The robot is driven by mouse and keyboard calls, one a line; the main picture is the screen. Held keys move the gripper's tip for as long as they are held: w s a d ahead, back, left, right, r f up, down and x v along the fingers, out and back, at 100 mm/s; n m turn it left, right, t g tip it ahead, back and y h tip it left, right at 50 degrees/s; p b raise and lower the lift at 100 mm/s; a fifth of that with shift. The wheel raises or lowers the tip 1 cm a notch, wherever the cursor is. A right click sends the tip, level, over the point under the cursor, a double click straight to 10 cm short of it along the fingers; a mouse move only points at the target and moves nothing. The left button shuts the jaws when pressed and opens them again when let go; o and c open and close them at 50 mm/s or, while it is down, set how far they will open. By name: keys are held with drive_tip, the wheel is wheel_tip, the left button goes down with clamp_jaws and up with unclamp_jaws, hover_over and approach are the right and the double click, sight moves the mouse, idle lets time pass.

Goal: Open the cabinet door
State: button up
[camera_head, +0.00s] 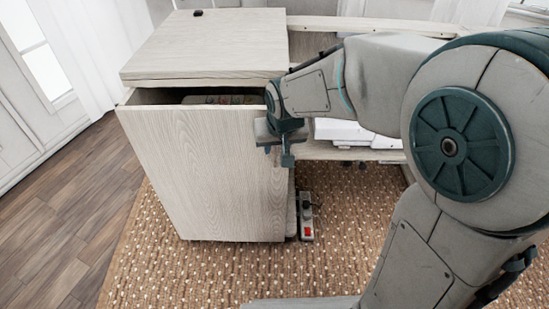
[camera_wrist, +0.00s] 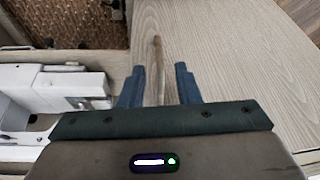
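The pale wood cabinet door (camera_head: 205,175) is the large front panel under the cabinet top (camera_head: 215,45) in the head view. It stands partly open, with a dark gap along its top showing the inside. My gripper (camera_head: 279,152) is at the door's upper right edge. In the wrist view my gripper's two fingers (camera_wrist: 159,86) are spread apart. A thin wooden edge (camera_wrist: 157,65) runs between them, apparently the door's edge, with space visible on both sides. Whether a finger touches it I cannot tell.
A white sewing machine (camera_wrist: 60,92) sits left of the fingers in the wrist view. A power strip (camera_head: 306,217) lies on the brown dotted rug (camera_head: 215,270) beside the door's lower right. Wood floor (camera_head: 60,220) to the left is clear. A small black object (camera_head: 198,13) is on the cabinet top.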

sight(274, 152)
drive_tip(key=shift+b+x, duration=0.65)
drive_tip(key=shift+x, duration=1.7)
clamp_jaws()
